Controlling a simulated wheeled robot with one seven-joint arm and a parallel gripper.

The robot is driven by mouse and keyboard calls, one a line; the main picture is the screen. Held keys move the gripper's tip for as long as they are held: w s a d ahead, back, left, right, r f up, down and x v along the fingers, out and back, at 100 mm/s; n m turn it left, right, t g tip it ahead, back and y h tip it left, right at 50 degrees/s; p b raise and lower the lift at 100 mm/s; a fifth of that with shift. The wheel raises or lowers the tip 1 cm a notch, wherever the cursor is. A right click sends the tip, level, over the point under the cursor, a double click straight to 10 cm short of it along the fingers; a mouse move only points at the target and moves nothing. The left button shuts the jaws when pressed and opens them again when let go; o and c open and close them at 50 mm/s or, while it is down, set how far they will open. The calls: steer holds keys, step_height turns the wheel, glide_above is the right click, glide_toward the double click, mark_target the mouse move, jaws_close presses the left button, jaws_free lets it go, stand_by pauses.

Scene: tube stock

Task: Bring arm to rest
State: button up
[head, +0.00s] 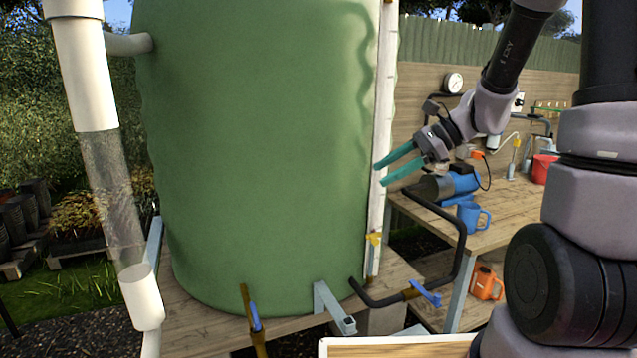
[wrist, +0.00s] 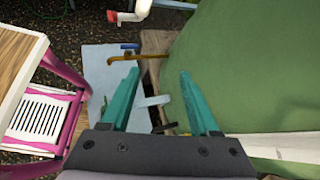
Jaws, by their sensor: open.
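My gripper (head: 381,173) is raised at the end of my arm, in front of the right side of a large green tank (head: 255,150). Its two teal fingers are spread apart with nothing between them. In the wrist view, my gripper (wrist: 158,75) points down past the green tank (wrist: 250,65), which fills the right side. I cannot tell whether the fingertips touch the tank or the white strip beside it.
A clear-and-white pipe (head: 110,190) stands left of the tank. A black hose (head: 462,235) and blue-handled valve (head: 425,293) sit low right. A bench behind holds a blue pump (head: 455,183) and blue jug (head: 472,216). A pink-framed cart (wrist: 60,75) shows left in the wrist view.

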steer(key=s+d+r+n+t+h, duration=0.5)
steer(key=s+d+r+n+h, duration=0.3)
steer(key=s+r+n, duration=0.3)
step_height(320, 180, up, 2)
steer(key=shift+s+d+r+n+t+h, duration=0.1)
steer(key=shift+s+d+n+t+h, duration=0.3)
steer(key=shift+s+d, duration=0.3)
